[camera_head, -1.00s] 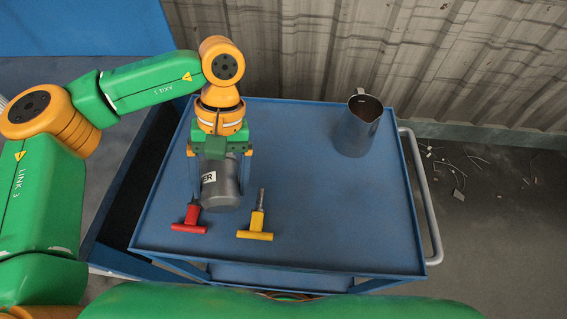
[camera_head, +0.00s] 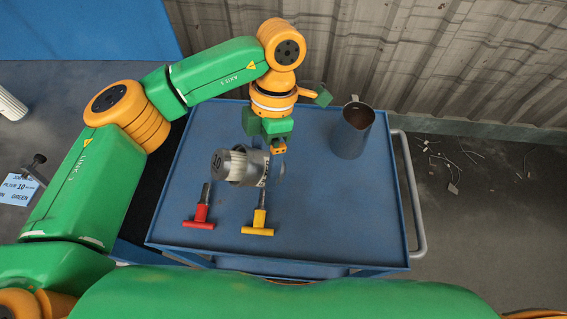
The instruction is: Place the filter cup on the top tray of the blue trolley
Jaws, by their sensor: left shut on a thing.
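The filter cup (camera_head: 265,170) is a grey cylinder with a white label. It lies tilted on its side over the trolley's top tray, and a white ribbed part with a grey end cap shows at its left end. My left gripper (camera_head: 266,147) is shut on it from above and hides part of it. I cannot tell whether the cup touches the tray. The blue trolley's top tray (camera_head: 340,210) has a raised rim and wide bare areas. My right gripper is not in view.
A red-handled tool (camera_head: 199,222) and a yellow-handled tool (camera_head: 258,229) lie at the tray's front left, close to the cup. A metal jug (camera_head: 353,131) stands at the back right. The tray's right and front right are clear. A grey worktop (camera_head: 50,110) is at left.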

